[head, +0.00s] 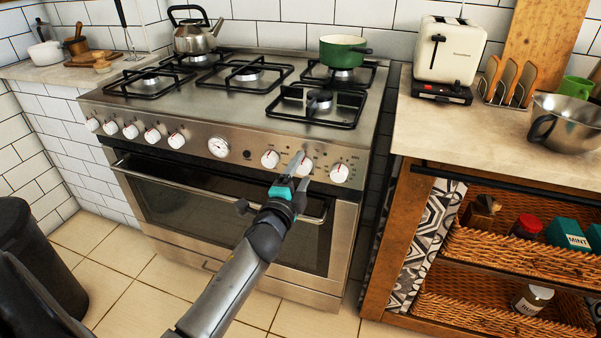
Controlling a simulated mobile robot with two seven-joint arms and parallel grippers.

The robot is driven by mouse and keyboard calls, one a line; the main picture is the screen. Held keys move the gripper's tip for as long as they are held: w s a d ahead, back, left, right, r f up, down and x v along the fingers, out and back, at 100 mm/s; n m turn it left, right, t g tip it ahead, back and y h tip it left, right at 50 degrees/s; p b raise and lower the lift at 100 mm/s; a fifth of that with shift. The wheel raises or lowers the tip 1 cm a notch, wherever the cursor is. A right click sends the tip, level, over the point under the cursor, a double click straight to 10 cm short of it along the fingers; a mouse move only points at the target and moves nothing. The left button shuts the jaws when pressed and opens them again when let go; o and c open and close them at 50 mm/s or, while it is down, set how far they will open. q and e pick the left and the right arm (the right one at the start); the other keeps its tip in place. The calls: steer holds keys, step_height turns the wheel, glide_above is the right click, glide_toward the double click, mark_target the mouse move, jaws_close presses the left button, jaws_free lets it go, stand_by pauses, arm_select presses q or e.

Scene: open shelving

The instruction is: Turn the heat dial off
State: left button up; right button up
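The stove (230,190) has a steel front panel with a row of white dials with red marks. Right of the round gauge (219,147) are three dials: a left one (270,159), a middle one (306,167) and a right one (339,173). Small print shows around the right ones, too small to read, so I cannot tell which is the heat dial. My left gripper (299,170) is at the middle dial, its fingers apart and partly covering it. I cannot tell whether they touch it. My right gripper is not in view.
The oven door handle (200,185) runs below the dials, behind my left arm. A kettle (195,35) and a green pan (343,50) stand on the hob. A counter with a toaster (449,50) and metal bowl (566,125) is at right. A dark bin (35,255) stands at left.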

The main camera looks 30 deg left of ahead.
arm_select(q)
steer(key=shift+s+d, duration=0.1)
steer(key=shift+s, duration=0.15)
steer(key=p+v, duration=0.2)
steer(key=v, duration=1.2)
steer(key=shift+s+p, duration=0.35)
steer(key=shift+p, duration=0.05)
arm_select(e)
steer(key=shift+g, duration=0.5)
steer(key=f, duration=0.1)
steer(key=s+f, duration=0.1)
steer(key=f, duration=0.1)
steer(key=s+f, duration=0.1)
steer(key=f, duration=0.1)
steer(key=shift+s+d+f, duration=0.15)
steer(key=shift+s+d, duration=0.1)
